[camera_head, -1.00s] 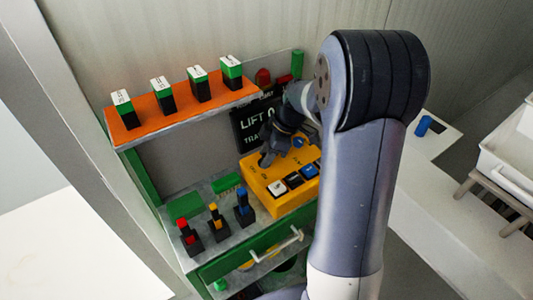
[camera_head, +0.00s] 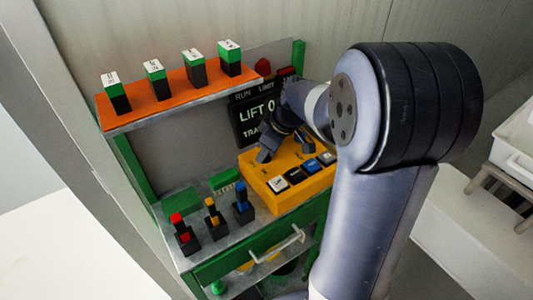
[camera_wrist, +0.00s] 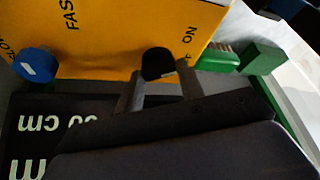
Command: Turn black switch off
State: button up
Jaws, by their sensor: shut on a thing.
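The yellow control box (camera_head: 262,183) stands on the workbench. In the wrist view its top (camera_wrist: 110,40) carries a black switch (camera_wrist: 158,62) beside the "ON" lettering and a blue knob (camera_wrist: 35,65) at the left. My gripper (camera_wrist: 160,78) is shut on the black switch, with one finger on each side of it. In the head view my gripper (camera_head: 267,152) is at the back left of the box top, and it hides the switch there. The switch's exact angle is hard to tell.
White (camera_head: 277,184), black (camera_head: 294,175) and blue (camera_head: 311,166) buttons line the box front. Red, yellow and blue-topped switches (camera_head: 213,220) stand to its left. An orange shelf (camera_head: 160,112) with several green-black blocks is above. A dark display (camera_head: 250,115) is behind my gripper.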

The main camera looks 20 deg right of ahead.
jog(key=m, duration=0.2)
jog(key=shift+a+m+t+h, duration=0.1)
jog(key=shift+m+t+h, duration=0.3)
jog(key=shift+s+m+t+h, duration=0.1)
jog(key=shift+m+t+h, duration=0.35)
jog(key=shift+m, duration=1.05)
jog(key=o, duration=0.7)
jog(key=v, duration=1)
jog(key=shift+a+r, duration=0.15)
jog(key=shift+r, duration=0.3)
